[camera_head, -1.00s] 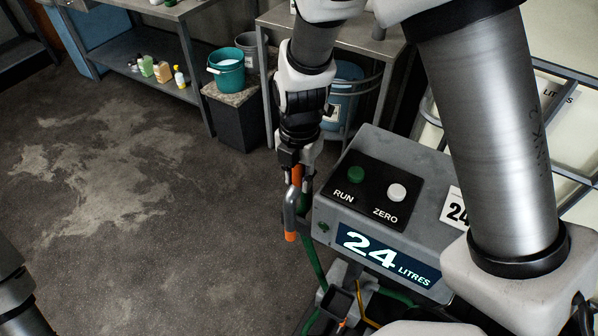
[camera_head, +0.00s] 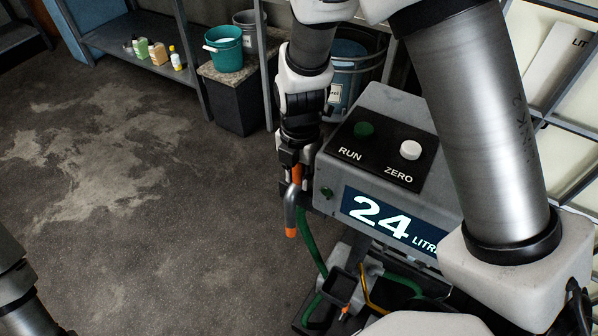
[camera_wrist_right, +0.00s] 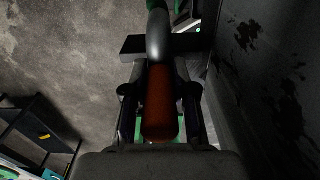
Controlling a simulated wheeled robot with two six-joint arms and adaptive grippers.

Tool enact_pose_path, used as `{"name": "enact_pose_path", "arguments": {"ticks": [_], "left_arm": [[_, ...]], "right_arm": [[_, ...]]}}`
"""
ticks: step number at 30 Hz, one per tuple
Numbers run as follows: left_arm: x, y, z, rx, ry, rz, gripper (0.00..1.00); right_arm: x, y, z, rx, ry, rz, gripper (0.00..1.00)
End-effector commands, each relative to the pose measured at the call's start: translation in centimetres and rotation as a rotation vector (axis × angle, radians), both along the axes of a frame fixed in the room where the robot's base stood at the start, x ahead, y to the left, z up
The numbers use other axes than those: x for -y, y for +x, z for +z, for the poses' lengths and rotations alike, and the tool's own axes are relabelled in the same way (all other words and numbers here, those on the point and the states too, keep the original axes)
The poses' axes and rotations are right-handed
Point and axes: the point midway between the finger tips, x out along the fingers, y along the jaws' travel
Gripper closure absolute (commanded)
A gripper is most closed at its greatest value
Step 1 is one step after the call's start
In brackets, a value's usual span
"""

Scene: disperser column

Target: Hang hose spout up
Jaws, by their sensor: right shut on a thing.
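The hose spout (camera_head: 290,208) is a grey bent tube with an orange grip and an orange tip. Its tip points down in the head view, beside the left side of the console (camera_head: 385,110). My right gripper (camera_head: 295,168) is shut on the orange grip. In the right wrist view the orange grip (camera_wrist_right: 160,105) lies between my fingers, with the grey tube beyond. A green hose (camera_head: 310,245) runs down below the spout. A dark bar (camera_wrist_right: 130,46) crosses behind the tube; I cannot tell if they touch. My left gripper is out of view.
The console has RUN and ZERO buttons and reads 24 litres. A dark square cup (camera_head: 350,287) stands below it. A teal bucket (camera_head: 224,50) sits on a block at the back, with bottles (camera_head: 158,52) on a shelf. The floor at left is clear.

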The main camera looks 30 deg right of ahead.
Motion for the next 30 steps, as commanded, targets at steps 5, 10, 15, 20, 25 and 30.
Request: {"name": "enact_pose_path", "arguments": {"ticks": [5, 10, 15, 20, 25, 30], "left_arm": [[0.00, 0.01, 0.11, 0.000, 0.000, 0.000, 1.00], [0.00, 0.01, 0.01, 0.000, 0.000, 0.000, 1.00], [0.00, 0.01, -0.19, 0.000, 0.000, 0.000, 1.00], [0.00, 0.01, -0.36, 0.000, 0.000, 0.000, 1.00], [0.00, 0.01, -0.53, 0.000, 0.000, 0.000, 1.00], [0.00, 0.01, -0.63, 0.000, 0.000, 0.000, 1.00]], "right_arm": [[0.00, 0.04, 0.15, 0.001, 0.000, 0.000, 1.00], [0.00, 0.04, 0.05, 0.001, 0.000, 0.000, 1.00], [0.00, 0.04, -0.16, 0.001, 0.000, 0.000, 1.00], [0.00, 0.04, -0.34, 0.001, 0.000, 0.000, 1.00], [0.00, 0.04, -0.53, 0.001, 0.000, 0.000, 1.00], [0.00, 0.04, -0.64, 0.001, 0.000, 0.000, 0.66]]}}
